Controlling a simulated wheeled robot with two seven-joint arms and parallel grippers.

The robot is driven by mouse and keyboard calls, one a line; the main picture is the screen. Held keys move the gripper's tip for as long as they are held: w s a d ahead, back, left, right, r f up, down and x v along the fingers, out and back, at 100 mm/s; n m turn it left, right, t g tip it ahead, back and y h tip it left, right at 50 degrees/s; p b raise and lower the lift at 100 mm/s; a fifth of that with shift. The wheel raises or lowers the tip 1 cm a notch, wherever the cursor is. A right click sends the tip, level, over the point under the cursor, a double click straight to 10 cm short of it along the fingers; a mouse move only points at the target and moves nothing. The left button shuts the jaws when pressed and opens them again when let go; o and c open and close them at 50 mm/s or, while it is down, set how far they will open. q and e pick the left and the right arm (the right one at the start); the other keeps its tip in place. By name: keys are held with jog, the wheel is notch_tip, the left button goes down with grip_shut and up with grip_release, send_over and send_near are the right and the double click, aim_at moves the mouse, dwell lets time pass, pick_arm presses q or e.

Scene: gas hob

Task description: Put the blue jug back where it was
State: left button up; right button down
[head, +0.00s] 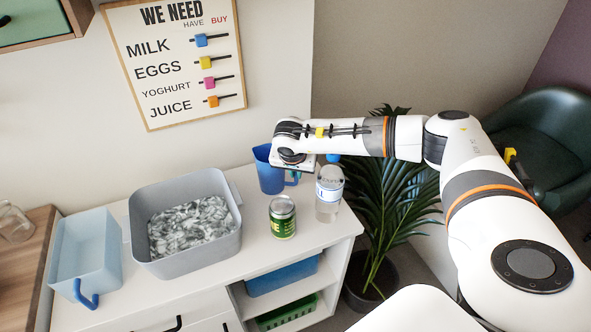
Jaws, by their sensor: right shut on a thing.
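The blue jug (268,175) is at the back right of the white cabinet top, near the wall. Its handle is on its right side. My right gripper (294,163) is at the jug's upper right side and is shut on it. The fingertips are largely hidden by the wrist. The jug looks upright; I cannot tell whether its base touches the top. My left gripper is not in view.
A can (282,217) and a clear bottle (328,192) stand close in front of the jug. A grey tub (232,240) of ice is to the left, then a pale blue container (112,255). A plant (385,200) stands beyond the cabinet's right edge.

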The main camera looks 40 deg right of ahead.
jog(key=shift+f, duration=0.1)
jog(key=c, duration=1.5)
grip_release()
jog(key=b+v, duration=0.2)
jog(key=v, duration=1)
jog(key=shift+w, duration=0.1)
